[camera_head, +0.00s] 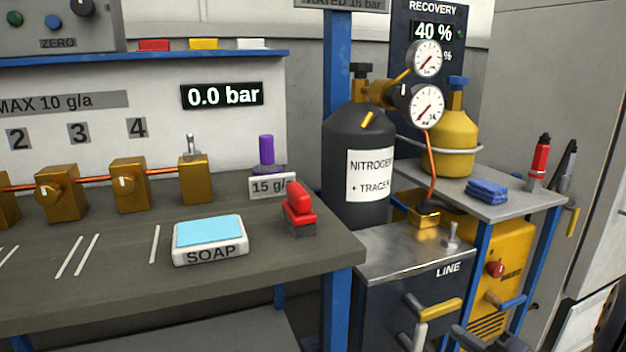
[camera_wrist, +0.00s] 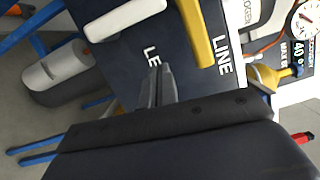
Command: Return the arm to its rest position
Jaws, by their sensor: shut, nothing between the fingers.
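My gripper (camera_wrist: 157,80) shows in the wrist view as slim grey fingers. They are shut with nothing between them. They are in front of the dark cabinet (camera_wrist: 115,45) marked LINE, and I cannot tell the exact gap. A yellow handle (camera_wrist: 196,32) and a white handle (camera_wrist: 125,18) are beyond the fingertips, apart from them in the picture. In the head view the same cabinet (camera_head: 385,290) stands right of the workbench. Dark parts at the bottom edge there may be my arm, but its pose is mostly out of sight.
The workbench (camera_head: 100,290) on the left holds a soap box (camera_head: 210,240), a red-handled brush (camera_head: 299,210) and brass valves (camera_head: 131,185). A black nitrogen cylinder (camera_head: 345,125) stands behind the cabinet. A side shelf (camera_head: 500,203) carries a yellow cylinder (camera_head: 454,135) and blue cloth (camera_head: 487,191).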

